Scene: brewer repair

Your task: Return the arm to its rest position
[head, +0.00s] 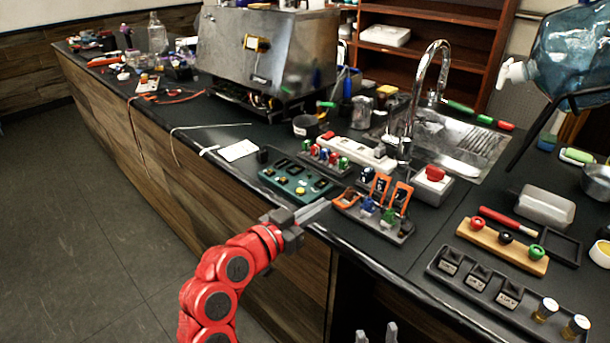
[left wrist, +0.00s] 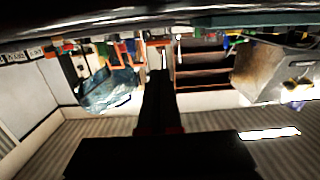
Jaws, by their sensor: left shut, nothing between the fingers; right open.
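My left arm is red and comes up from the bottom of the head view. Its grey left gripper (head: 318,211) is shut and empty, at the front edge of the counter between the green tray and the dark holder with orange-framed parts. In the left wrist view the dark shut fingers (left wrist: 159,75) point into the room, and the picture appears upside down. My right gripper (head: 376,335) shows only as two pale fingertips at the bottom edge of the head view. They stand apart with nothing between them. The rest of my right arm is out of view.
The dark counter (head: 225,112) is crowded. A green tray (head: 298,180), an orange-framed holder (head: 376,214) and a dark tray of switches (head: 490,292) lie near its front edge. A metal brewer (head: 268,48) stands behind. The floor (head: 60,230) at left is clear.

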